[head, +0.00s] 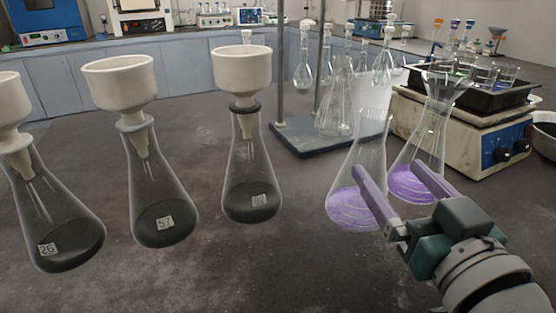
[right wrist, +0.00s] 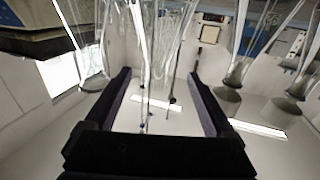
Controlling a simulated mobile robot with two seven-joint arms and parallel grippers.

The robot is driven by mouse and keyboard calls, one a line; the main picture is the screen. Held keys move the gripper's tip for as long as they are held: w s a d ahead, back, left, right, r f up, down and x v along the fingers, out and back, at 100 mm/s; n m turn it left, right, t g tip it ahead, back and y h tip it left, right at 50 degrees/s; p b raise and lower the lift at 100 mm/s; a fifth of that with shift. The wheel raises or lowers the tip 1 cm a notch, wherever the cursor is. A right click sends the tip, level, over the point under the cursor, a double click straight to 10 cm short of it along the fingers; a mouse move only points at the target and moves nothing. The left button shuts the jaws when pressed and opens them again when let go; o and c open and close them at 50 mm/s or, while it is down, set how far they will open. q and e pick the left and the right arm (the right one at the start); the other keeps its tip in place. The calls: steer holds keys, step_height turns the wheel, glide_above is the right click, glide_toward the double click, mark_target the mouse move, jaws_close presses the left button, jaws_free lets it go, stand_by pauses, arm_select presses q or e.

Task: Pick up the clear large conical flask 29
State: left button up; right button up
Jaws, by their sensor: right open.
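No label 29 is readable, so I cannot tell which flask bears it. The left purple flask (head: 352,205) is partly covered by one finger of my right gripper (head: 388,168), the right purple flask (head: 437,112) by the other. The right gripper is open, with its purple fingers pointing away from me. In the right wrist view, clear glass shows beyond and between the open fingers (right wrist: 158,78); I cannot tell which vessel it is. My left gripper is not in view.
Flasks labelled 26 (head: 62,238), 57 (head: 160,222) and apparently 92 (head: 245,195) with white funnels stand left. A stand base (head: 300,140) is behind. A white device (head: 470,140) carrying a black tray (head: 520,92) is at right. The front middle bench is clear.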

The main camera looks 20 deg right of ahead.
mark_target(376, 148)
steer(key=x, duration=0.5)
steer(key=b+x, duration=0.1)
steer(key=x, duration=0.2)
steer(key=shift+w+d+r, duration=0.15)
steer(key=shift+w+r, duration=0.05)
steer(key=shift+r, duration=0.1)
jaws_close()
stand_by(0.3)
stand_by(0.4)
